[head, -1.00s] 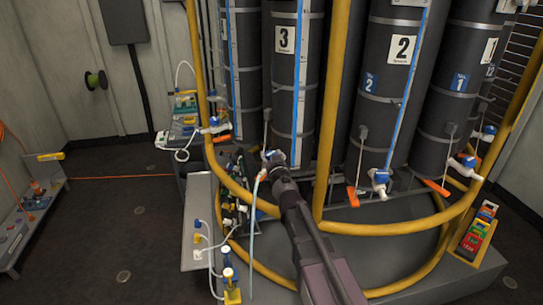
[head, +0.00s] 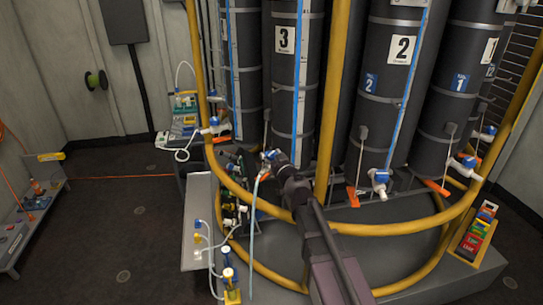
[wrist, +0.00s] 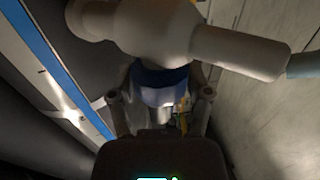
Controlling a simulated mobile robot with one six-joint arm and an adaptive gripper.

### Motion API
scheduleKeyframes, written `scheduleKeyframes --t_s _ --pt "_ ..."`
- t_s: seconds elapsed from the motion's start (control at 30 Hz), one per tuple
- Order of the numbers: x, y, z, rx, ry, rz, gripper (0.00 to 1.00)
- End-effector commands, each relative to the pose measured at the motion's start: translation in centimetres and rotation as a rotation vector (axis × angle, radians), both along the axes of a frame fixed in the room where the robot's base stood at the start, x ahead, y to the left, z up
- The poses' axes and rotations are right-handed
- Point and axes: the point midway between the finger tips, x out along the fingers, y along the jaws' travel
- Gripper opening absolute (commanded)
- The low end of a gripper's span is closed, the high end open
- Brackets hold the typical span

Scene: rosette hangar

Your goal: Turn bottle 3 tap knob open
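Bottle 3 (head: 296,62) is a tall dark cylinder with a white "3" label, standing upright on the rack. Its tap, with a blue knob (head: 270,154), is low on its front, at the tip of my gripper (head: 277,161). In the wrist view, the blue knob (wrist: 160,86) lies between the two fingers of my gripper (wrist: 160,95), which flank it closely on both sides. The pale tap body (wrist: 160,30) crosses above it, with a spout to the right. The finger pads are partly hidden by the tap body.
A yellow rail (head: 390,228) curves around the bottles, with a yellow upright (head: 326,120) right of my gripper. Bottle 2 (head: 398,70) and its tap (head: 380,180) stand to the right. A grey side shelf (head: 198,205) with bottles and tubing is at left. Open floor (head: 110,230) lies further left.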

Motion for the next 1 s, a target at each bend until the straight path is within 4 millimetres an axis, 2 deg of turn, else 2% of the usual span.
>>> scheduleKeyframes --t_s 0.03,0.07,0.57,0.77,1.0 --pt "0.1 0.0 0.0 0.000 0.000 0.000 0.87" --pt "0.0 0.0 0.0 0.000 0.000 0.000 0.96" --pt "-0.3 -0.1 0.0 -0.001 0.000 0.000 0.96" --pt "-1.6 -0.8 0.0 -0.001 0.000 0.000 0.96" --pt "-4.3 -2.2 0.0 -0.001 0.000 -0.001 0.96"
